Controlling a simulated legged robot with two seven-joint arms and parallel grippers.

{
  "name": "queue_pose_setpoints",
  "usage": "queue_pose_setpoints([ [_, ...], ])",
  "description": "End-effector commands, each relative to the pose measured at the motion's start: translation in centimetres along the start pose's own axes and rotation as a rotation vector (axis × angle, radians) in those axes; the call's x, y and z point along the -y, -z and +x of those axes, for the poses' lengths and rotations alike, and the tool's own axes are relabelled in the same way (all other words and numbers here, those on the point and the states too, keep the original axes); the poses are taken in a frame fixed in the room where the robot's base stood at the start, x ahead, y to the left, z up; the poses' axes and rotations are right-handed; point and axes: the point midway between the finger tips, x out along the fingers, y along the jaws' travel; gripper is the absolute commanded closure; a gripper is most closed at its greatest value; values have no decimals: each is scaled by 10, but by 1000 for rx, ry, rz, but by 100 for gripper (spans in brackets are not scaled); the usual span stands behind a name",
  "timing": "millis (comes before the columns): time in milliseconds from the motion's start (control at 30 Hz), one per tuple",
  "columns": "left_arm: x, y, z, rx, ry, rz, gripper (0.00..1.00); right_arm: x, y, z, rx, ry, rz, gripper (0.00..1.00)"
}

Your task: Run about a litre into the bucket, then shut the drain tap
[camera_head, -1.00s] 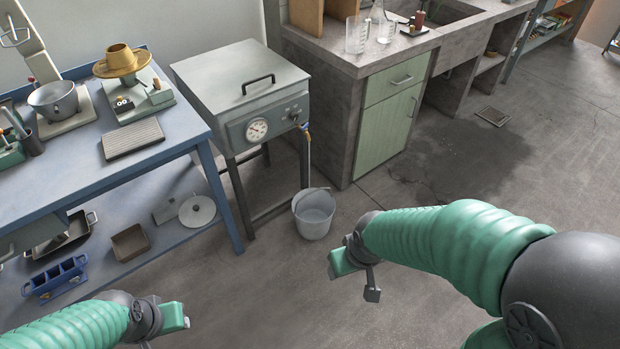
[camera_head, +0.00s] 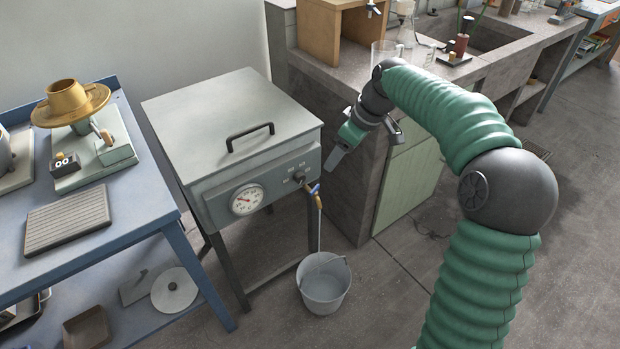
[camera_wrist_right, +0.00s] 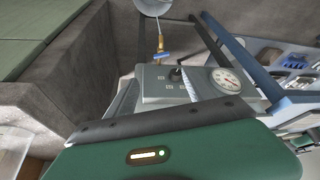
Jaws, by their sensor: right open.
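The drain tap (camera_head: 314,191), brass with a blue handle, sticks out of the front of a grey lidded tank (camera_head: 225,125). A thin pale line, like a stream or a tube, runs from it down into the grey bucket (camera_head: 325,283) on the floor. The water level inside cannot be made out. My right gripper (camera_head: 366,147) is open and empty, above and to the right of the tap, apart from it. The right wrist view shows the tap (camera_wrist_right: 161,56) and part of the bucket (camera_wrist_right: 152,6). My left gripper is out of view.
The tank front carries a round dial (camera_head: 246,199) and a black knob (camera_head: 298,176). A blue bench (camera_head: 150,215) with equipment stands at left. A concrete counter (camera_head: 345,75) with glassware is close behind my right gripper. Floor right of the bucket is clear.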

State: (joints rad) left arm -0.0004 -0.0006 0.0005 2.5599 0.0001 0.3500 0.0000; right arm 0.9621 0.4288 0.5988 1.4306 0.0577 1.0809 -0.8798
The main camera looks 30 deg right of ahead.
Motion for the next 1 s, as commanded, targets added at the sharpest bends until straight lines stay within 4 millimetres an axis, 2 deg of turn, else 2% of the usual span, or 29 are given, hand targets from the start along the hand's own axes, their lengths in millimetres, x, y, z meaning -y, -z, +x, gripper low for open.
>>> queue_pose_setpoints([
  [200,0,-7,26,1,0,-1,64,-3,-4,63,1,12,3,38],
  [500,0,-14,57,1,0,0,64,-4,-5,138,0,10,4,38],
  [700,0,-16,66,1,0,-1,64,-3,-2,160,0,6,3,38],
  [1000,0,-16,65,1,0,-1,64,-5,-2,163,-1,8,5,38],
])
